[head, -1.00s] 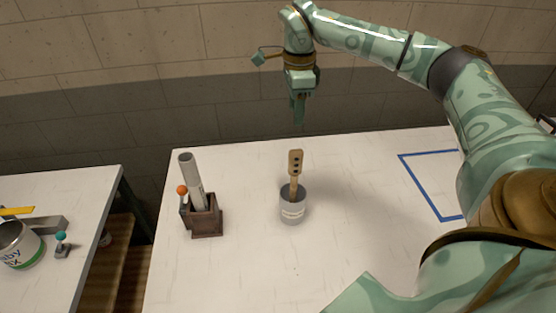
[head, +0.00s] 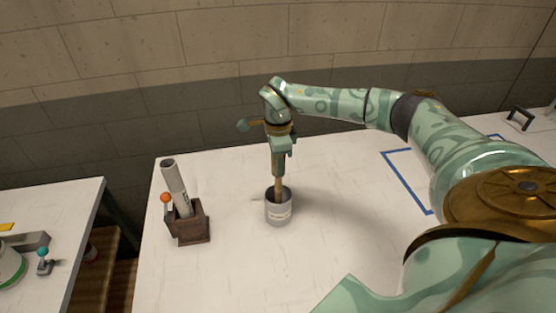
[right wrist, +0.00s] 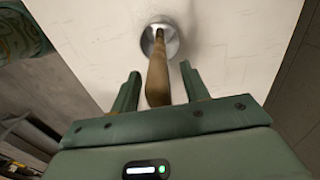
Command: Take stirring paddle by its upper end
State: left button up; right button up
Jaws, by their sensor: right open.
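The wooden stirring paddle (head: 279,186) stands upright in a grey cup (head: 279,212) on the white table. My right gripper (head: 278,164) is above the cup, pointing down, at the paddle's upper end, which it hides in the head view. In the right wrist view the paddle (right wrist: 157,80) runs from the cup (right wrist: 166,42) up between the two open fingers of my right gripper (right wrist: 160,92). A gap shows on each side, so the fingers are around the paddle and not closed on it. My left gripper is not in view.
A dark wooden box (head: 193,230) with a grey tube (head: 177,188) and an orange-knobbed item (head: 166,198) stands left of the cup. A blue taped outline (head: 408,184) lies to the right. A second table (head: 62,212) is at the left, across a gap.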

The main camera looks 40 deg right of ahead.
jog(key=shift+f, duration=0.2)
jog(key=shift+s, duration=0.1)
jog(key=shift+c, duration=0.3)
grip_shut()
